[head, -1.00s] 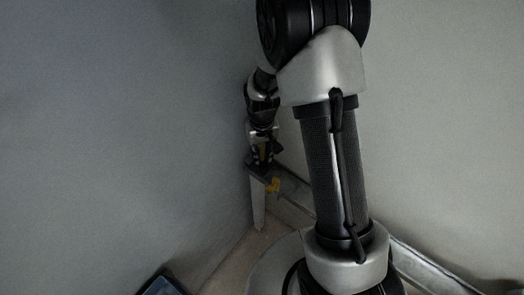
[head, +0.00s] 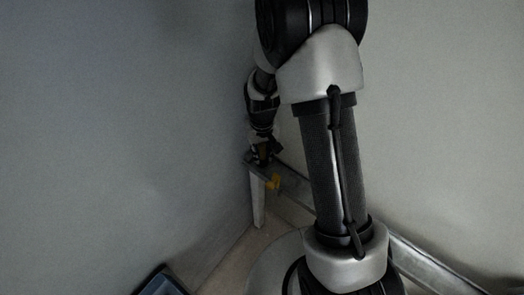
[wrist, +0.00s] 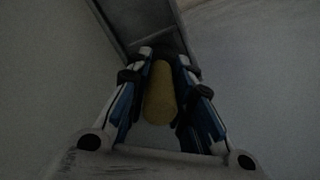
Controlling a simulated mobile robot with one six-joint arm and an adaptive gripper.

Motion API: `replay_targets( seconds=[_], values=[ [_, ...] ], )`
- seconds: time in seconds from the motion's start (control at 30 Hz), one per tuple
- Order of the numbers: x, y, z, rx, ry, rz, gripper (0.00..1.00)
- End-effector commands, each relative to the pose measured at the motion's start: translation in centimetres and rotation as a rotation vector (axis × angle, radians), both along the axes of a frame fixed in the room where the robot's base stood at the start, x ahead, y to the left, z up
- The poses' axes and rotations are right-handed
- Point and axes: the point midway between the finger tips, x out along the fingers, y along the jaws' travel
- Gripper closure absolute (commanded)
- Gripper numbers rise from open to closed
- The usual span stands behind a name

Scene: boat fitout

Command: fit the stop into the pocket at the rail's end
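The stop is a dull yellow cylinder (wrist: 160,95) between the fingers of my gripper (wrist: 164,56) in the wrist view. The fingers close on it from both sides. The rail (wrist: 128,20) is a grey channel just beyond the fingertips, at the top of that view. In the head view my gripper (head: 262,162) is low at the rail's end (head: 250,161), near the wall corner. The pocket is too dark and covered to make out, and I cannot tell whether the stop touches it.
An orange-yellow piece (head: 272,183) sits on the side of the rail end. A pale post (head: 257,205) stands below it. Walls rise close on the left (head: 120,130) and right (head: 440,140). A dark blue-edged object (head: 160,282) lies at the bottom left.

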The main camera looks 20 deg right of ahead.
Motion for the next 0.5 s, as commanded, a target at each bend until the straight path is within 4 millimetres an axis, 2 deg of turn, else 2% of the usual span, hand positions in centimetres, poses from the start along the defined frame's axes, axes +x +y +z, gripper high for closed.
replay_targets(
  seconds=[0.03, 0.3, 0.5],
  values=[
    [0.02, 0.0, 0.03, 0.0, -0.001, 0.0, 0.74],
    [0.01, 0.0, 0.01, 0.0, 0.0, 0.0, 0.56],
    [0.0, 0.0, 0.01, 0.0, 0.0, 0.0, 0.56]
  ],
)
